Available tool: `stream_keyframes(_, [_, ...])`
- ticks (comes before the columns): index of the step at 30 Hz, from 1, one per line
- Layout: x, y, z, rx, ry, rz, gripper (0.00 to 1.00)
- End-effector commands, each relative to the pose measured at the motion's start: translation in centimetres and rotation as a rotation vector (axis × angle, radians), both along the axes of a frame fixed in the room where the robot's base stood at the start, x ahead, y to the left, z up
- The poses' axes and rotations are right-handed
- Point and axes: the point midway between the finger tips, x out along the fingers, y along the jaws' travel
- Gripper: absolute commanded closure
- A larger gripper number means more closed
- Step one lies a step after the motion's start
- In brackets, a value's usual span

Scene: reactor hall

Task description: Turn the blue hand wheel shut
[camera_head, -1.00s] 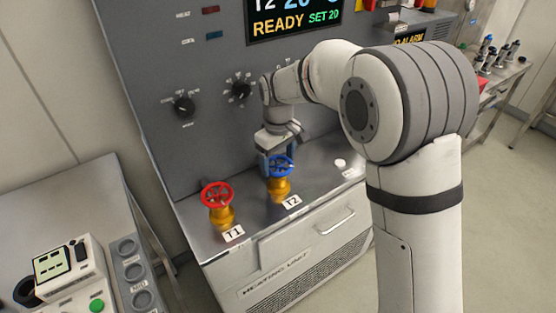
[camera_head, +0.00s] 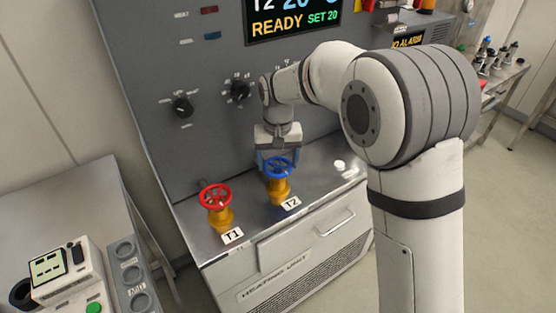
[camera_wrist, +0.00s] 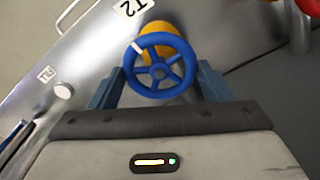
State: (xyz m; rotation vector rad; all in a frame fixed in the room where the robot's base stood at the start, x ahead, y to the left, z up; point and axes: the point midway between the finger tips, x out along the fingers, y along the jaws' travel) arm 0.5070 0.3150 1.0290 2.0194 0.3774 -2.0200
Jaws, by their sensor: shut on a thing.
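The blue hand wheel (camera_head: 278,167) sits on a yellow valve body (camera_head: 279,188) behind the T2 label on the heating unit's top. My gripper (camera_head: 277,158) reaches down onto it from above, its blue fingers at the rim. In the wrist view the blue wheel (camera_wrist: 160,66) shows its spokes and a white mark at its upper left rim. The fingers of my gripper (camera_wrist: 160,84) stand on either side of the wheel, shut on it. Part of the wheel's far side is hidden by the gripper in the head view.
A red hand wheel (camera_head: 215,196) on a similar yellow valve stands left of the blue one, by the T1 label (camera_head: 232,235). A control panel with a READY display (camera_head: 292,22) and knobs (camera_head: 183,107) rises behind. A white button (camera_head: 339,165) is to the right.

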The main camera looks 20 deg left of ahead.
Motion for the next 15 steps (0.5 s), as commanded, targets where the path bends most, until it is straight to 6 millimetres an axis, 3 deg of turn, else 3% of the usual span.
stream_keyframes(14, [0.04,0.04,0.11,0.001,-0.003,-0.017,0.51])
stream_keyframes(15, [0.04,0.04,0.11,0.001,-0.003,-0.016,0.27])
